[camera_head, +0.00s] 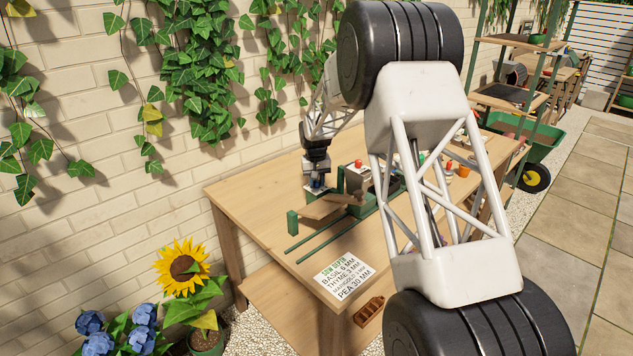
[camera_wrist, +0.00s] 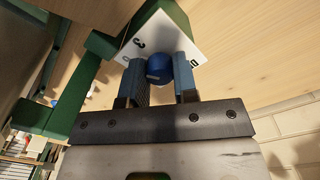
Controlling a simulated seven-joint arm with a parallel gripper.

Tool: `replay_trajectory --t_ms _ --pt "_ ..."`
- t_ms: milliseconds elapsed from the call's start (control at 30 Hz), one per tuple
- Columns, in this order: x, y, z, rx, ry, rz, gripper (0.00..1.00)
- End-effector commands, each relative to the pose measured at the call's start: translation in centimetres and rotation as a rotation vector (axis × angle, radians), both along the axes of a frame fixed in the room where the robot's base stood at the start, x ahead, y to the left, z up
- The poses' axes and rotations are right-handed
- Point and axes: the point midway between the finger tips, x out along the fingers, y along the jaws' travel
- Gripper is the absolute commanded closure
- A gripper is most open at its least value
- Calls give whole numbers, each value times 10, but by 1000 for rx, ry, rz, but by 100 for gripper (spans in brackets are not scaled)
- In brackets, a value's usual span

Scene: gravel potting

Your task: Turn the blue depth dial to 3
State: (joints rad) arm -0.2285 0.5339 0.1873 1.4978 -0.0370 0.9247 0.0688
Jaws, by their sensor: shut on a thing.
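The blue depth dial (camera_wrist: 158,70) sits on a white plate (camera_wrist: 150,32) with dark numerals. A 3 shows at the plate's upper left, and another marking shows at its right. My gripper (camera_wrist: 160,82) is shut on the dial, with one blue-padded finger on each side of it. A short light mark shows on the dial's face; I cannot tell which numeral it lines up with.
A green frame with rails (camera_head: 322,243) and a wooden board (camera_head: 325,206) lies beside my gripper on the wooden bench (camera_head: 250,205). A sow-depth card (camera_head: 344,275) lies at the front. Small coloured pots (camera_head: 463,171) stand to the right. The brick wall is close behind.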

Motion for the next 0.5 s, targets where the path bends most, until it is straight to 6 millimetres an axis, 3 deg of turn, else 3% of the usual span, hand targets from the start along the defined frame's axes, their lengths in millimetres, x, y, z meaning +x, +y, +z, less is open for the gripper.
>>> replay_trajectory --t_ms 500 --pt "0 0 1 0 -1 -406 96"
